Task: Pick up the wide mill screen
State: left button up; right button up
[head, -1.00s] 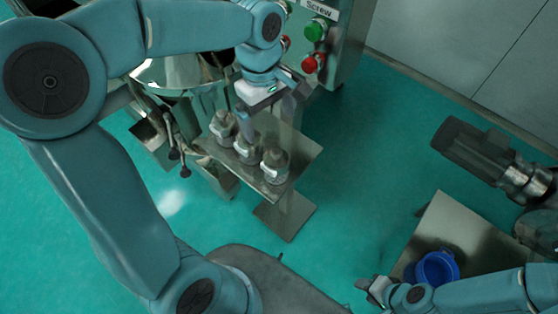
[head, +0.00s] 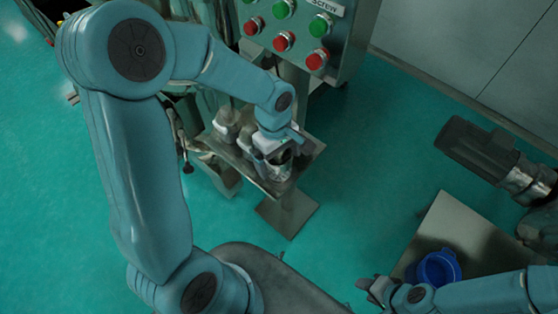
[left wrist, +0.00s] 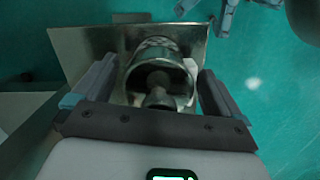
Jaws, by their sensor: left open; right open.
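Several mill screens stand on a small metal tray (head: 306,150) at centre. One grey screen (head: 227,124) is at the tray's back left, and another beside it is partly hidden. The front-right screen (head: 278,170) is metallic, with a round open rim and a dark knob inside; it also shows in the left wrist view (left wrist: 150,50). I cannot tell from its size here whether it is the wide one. My left gripper (left wrist: 158,72) is open, with a finger on either side of this screen. My right gripper (head: 372,290) is open at the lower right, away from the screens.
A control panel (head: 300,30) with green and red buttons stands behind the tray. A blue container (head: 437,268) sits on a metal table (head: 455,222) at right. A dark motor (head: 475,150) is above it. Green floor between is clear.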

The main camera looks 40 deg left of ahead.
pick_arm(q)
jog(key=shift+w, duration=0.1)
jog(key=shift+c, duration=0.6)
jog(key=c, duration=1.3)
jog(key=shift+o, duration=0.2)
jog(key=shift+r, duration=0.1)
